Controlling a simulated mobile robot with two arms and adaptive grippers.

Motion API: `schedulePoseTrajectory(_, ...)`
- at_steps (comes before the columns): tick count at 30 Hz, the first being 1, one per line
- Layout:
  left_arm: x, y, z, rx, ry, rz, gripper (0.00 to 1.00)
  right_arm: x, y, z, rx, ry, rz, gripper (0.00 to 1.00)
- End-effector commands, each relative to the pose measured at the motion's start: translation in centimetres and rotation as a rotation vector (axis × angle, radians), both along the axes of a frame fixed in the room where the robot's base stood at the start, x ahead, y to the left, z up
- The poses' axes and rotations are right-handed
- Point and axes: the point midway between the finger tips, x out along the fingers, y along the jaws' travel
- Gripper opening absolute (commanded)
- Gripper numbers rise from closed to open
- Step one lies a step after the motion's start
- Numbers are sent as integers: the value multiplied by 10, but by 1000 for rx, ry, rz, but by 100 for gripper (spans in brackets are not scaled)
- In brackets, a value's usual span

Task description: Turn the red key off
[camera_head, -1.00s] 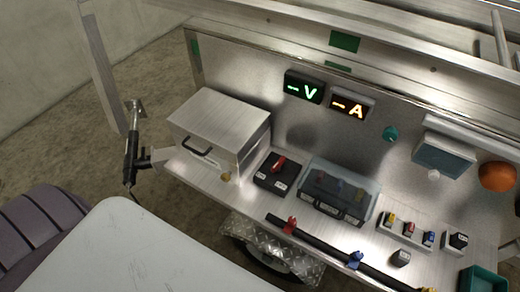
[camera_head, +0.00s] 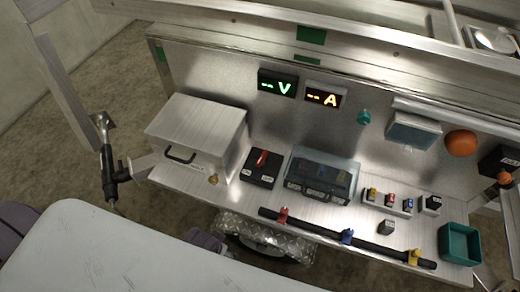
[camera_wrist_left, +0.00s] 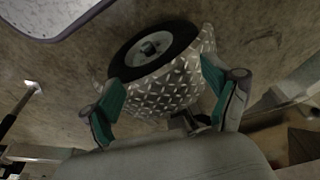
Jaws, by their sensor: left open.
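The red key (camera_head: 262,158) is a small red handle on top of a black switch box (camera_head: 260,174) with white labels at its front. The box sits on the metal shelf, between the silver lidded box and a clear-covered case. No gripper is at the key in the head view. My left gripper (camera_wrist_left: 160,72) shows in the left wrist view, its teal-padded fingers apart and empty. It faces a wheel and diamond plate below the shelf. In the head view I cannot clearly make out its fingers. My right gripper is not in view.
The silver box (camera_head: 201,130) stands left of the key, the clear-covered case (camera_head: 322,178) right of it. A black bar with coloured clamps (camera_head: 315,230) runs along the shelf front. A teal tray (camera_head: 460,243) is at the right. Green and orange displays (camera_head: 277,86) are behind.

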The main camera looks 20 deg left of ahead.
Motion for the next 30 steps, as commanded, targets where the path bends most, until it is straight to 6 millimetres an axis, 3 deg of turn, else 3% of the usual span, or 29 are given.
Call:
schedulePoseTrajectory(1,5,-1,27,-2,-13,1,88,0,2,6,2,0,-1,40)
schedulePoseTrajectory(3,10,-1,55,-3,-22,2,88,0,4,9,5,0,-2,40)
schedulePoseTrajectory(13,23,-11,165,-23,-70,-39,88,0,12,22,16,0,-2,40)
schedulePoseTrajectory(17,38,-31,214,-55,-103,-149,88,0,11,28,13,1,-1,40)
schedulePoseTrajectory(21,56,-58,232,-86,-117,-310,88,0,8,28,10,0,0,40)
schedulePoseTrajectory(30,99,-105,248,-98,-132,-677,88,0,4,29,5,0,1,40)
